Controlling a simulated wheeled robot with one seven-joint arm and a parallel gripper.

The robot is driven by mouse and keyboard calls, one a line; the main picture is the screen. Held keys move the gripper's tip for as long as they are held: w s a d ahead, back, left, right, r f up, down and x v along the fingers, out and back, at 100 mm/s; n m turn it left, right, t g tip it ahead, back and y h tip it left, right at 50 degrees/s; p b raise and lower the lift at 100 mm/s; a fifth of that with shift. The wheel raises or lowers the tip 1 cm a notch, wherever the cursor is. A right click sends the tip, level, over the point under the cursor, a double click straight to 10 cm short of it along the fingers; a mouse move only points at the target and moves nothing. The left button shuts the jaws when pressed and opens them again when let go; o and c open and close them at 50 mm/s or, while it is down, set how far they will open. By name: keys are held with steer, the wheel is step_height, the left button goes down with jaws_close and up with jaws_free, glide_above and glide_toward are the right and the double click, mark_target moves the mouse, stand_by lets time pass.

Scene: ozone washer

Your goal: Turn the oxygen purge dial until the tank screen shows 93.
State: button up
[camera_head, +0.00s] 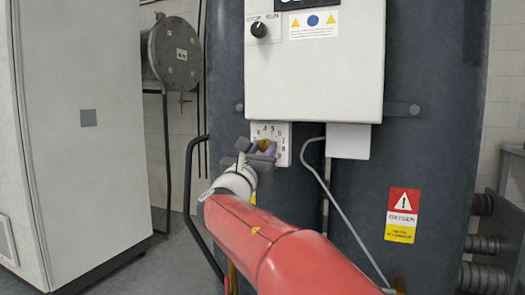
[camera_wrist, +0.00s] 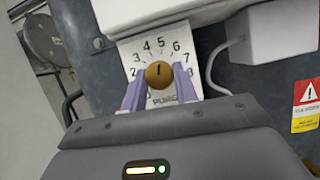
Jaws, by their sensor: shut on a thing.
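The oxygen purge dial (camera_wrist: 159,75) is a round brass knob on a white plate (camera_wrist: 126,49) marked with numbers and the word PURGE, partly hidden. Its dark pointer mark points up, between the 4 and the 6, near the 5. My gripper (camera_wrist: 160,84) is shut on the knob, with one purple finger on each side. In the head view the dial (camera_head: 264,145) is partly covered by my gripper (camera_head: 262,150). The tank screen's digits cannot be read; only the bottom edge of a dark panel (camera_head: 308,3) shows at the top of the head view.
A white control box (camera_head: 315,75) with a black selector knob (camera_head: 258,29) hangs above the dial on the dark tank (camera_head: 440,90). A small white box (camera_head: 348,141) and a grey tube (camera_head: 318,178) are to the right. A black rail (camera_head: 188,190) stands at left.

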steer(key=shift+f+m, duration=0.1)
steer(key=shift+m, duration=0.2)
steer(key=shift+a+m+g+h+b, duration=0.1)
steer(key=shift+m+g+h+b, duration=0.35)
steer(key=shift+m, duration=0.75)
steer(key=shift+a+m+g+h+b, duration=0.1)
steer(key=shift+m+g+h, duration=0.3)
steer(key=shift+m, duration=0.45)
steer(key=shift+d+m+g+h+b, duration=0.15)
steer(key=shift+m+h, duration=0.35)
steer(key=shift+m, duration=0.4)
steer(key=shift+a+m+g+h+b, duration=0.15)
steer(key=shift+m+g+h, duration=0.25)
steer(key=shift+m, duration=0.45)
steer(key=o, duration=1)
